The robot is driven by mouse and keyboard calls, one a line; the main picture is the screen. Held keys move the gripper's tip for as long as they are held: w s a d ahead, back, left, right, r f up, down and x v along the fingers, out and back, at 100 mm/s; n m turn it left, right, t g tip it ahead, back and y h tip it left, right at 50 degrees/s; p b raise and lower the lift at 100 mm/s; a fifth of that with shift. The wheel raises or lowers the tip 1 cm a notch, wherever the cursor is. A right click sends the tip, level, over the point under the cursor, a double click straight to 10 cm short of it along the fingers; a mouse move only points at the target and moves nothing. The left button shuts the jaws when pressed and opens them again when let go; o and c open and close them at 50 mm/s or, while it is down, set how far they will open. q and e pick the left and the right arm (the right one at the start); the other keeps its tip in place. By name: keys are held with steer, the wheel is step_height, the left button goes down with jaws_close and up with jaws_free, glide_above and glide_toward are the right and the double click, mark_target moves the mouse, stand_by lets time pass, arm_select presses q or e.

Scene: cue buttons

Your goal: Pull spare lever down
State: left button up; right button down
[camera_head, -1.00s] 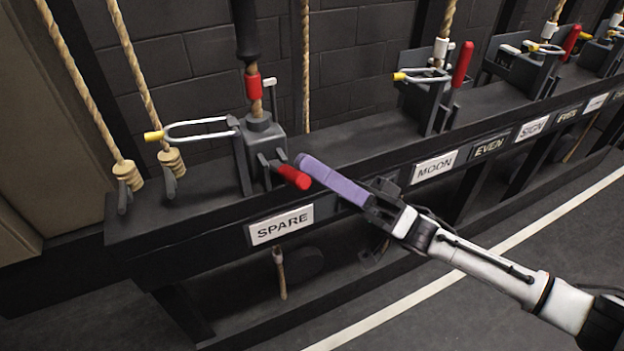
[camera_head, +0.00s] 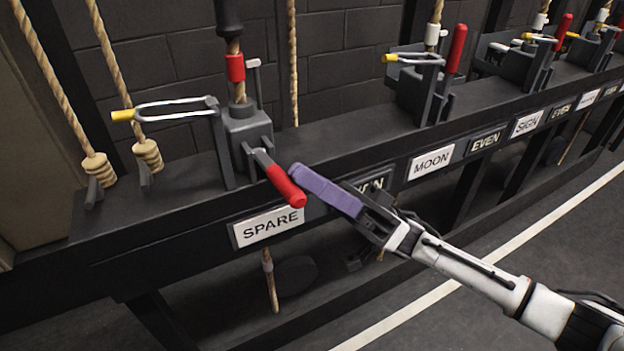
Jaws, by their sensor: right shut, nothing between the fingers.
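The spare lever (camera_head: 285,187) has a red handle. It juts forward and downward from its grey rope lock (camera_head: 247,128), above the white SPARE sign (camera_head: 268,226). My right gripper (camera_head: 296,177) comes in from the right with its purple fingers shut and empty. Its fingertips are right at the red handle's right side; I cannot tell whether they touch it. My left gripper is not in view.
A silver loop with a yellow tip (camera_head: 165,107) sticks out left of the spare lock. Ropes (camera_head: 52,85) hang at the left. The MOON lever (camera_head: 456,48) stands upright farther right along the black rail (camera_head: 330,150).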

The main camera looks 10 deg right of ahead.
steer(key=shift+f, duration=0.15)
